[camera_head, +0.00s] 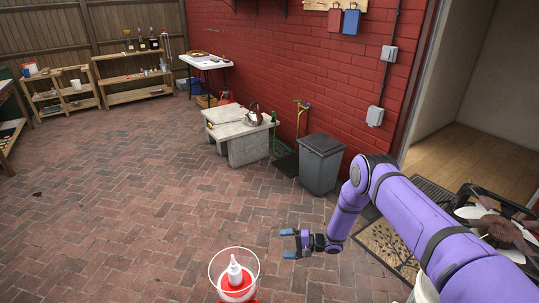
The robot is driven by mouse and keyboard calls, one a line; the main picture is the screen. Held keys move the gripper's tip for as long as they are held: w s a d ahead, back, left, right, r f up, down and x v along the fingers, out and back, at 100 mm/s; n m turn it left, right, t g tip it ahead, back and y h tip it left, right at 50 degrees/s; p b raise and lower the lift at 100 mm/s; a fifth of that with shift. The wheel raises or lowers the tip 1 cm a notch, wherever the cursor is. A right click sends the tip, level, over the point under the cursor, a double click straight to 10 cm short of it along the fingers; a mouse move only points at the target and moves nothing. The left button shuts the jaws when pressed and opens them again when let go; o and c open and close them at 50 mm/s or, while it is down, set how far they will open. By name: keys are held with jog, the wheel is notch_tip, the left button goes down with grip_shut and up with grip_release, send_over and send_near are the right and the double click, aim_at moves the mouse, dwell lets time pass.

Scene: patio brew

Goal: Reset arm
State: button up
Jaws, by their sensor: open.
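My arm (421,220), purple with dark bands, reaches in from the lower right and bends down at its elbow. My gripper (284,243) has blue fingertips and is open and empty. It is held out over the brick patio, pointing left. No object is between its fingers.
A clear-rimmed container with a red base (237,283) and a white bottle (234,271) is at the bottom, left of my gripper. A grey bin (321,163) stands by the red wall, near a concrete bench (238,134).

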jog(key=w+d+r+n+t+h, duration=0.1)
jog(key=w+d+r+t+h, duration=0.1)
jog(key=w+r, duration=0.5)
jog(key=w+d+r+n+t+h, duration=0.1)
jog(key=w+d+r+t+h, duration=0.15)
jog(key=r, duration=0.85)
jog(key=w+d+r+t+h, duration=0.2)
jog(key=w+r, duration=0.3)
jog(key=r, duration=0.4)
jog(key=s+d+r+t+h, duration=0.1)
jog(key=d+r+h, duration=0.15)
jog(key=r, duration=0.55)
jog(key=s+d+r+h, duration=0.1)
jog(key=s+d+r, duration=0.1)
jog(key=d+r, duration=0.35)
jog(key=s+d+r+t+h, duration=0.1)
jog(key=d+r+h, duration=0.1)
jog(key=r, duration=0.8)
jog(key=s+d+r+n+g+h, duration=0.15)
jog(key=s+d+r, duration=0.25)
jog(key=s+r, duration=0.5)
jog(key=s+d+r+m+h, duration=0.1)
jog(key=s+d+r+h, duration=0.2)
jog(key=s+r, duration=0.55)
jog(key=s+f+n+g+y, duration=0.1)
jog(key=s+f+n+g, duration=0.1)
jog(key=s, duration=3)
jog(key=shift+f+n+g, duration=0.2)
jog(key=shift+n+g, duration=0.35)
jog(key=shift+g, duration=0.35)
